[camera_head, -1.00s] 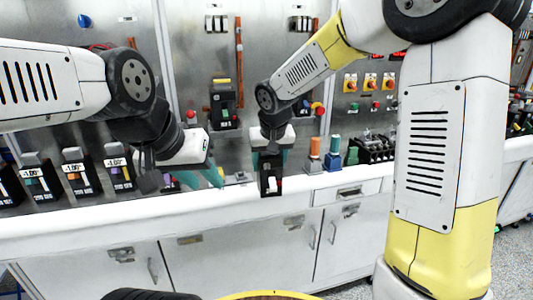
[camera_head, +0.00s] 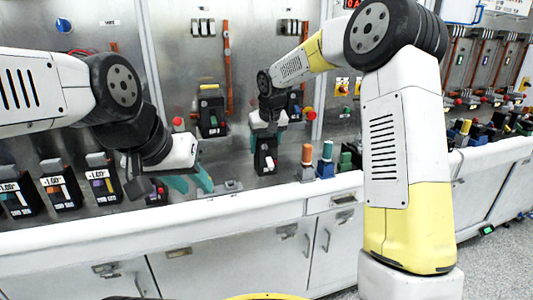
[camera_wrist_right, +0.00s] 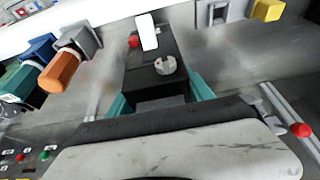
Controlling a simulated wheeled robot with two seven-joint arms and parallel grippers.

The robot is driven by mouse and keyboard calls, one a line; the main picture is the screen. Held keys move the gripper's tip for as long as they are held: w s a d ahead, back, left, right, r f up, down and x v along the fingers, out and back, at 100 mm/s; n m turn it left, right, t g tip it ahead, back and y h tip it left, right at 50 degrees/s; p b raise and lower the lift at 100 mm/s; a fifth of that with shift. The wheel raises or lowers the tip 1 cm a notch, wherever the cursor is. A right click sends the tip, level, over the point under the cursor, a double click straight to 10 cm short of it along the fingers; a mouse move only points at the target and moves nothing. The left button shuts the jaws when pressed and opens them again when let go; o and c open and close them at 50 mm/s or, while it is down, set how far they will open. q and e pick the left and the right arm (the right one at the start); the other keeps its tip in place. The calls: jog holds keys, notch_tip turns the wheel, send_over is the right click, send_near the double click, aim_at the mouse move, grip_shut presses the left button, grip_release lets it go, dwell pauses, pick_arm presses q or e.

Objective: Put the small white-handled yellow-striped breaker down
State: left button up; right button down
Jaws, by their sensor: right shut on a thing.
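The breaker (camera_head: 265,157) is a small black block with a white handle, which shows clearly in the right wrist view (camera_wrist_right: 148,32). I cannot make out a yellow stripe on it. My right gripper (camera_head: 268,135) is shut on it, with a teal finger on either side. It is in front of the grey back panel, over the rear of the bench; whether it touches anything is unclear. My left gripper (camera_head: 190,183) is open and empty, its teal fingers apart, low over the bench at the left.
The white bench (camera_head: 200,222) has a bare front strip. Another breaker (camera_head: 211,113) is mounted on the panel. Several labelled breakers (camera_head: 62,187) stand at the left.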

aim_at(267, 154)
jog(key=shift+w+d, duration=0.25)
jog(key=shift+w, duration=0.2)
jog(key=shift+w+f, duration=0.1)
jog(key=shift+f, duration=1.65)
jog(key=shift+f, duration=0.1)
jog(key=shift+f, duration=0.1)
jog(key=shift+c, duration=2)
grip_release()
jog(key=shift+d, duration=0.1)
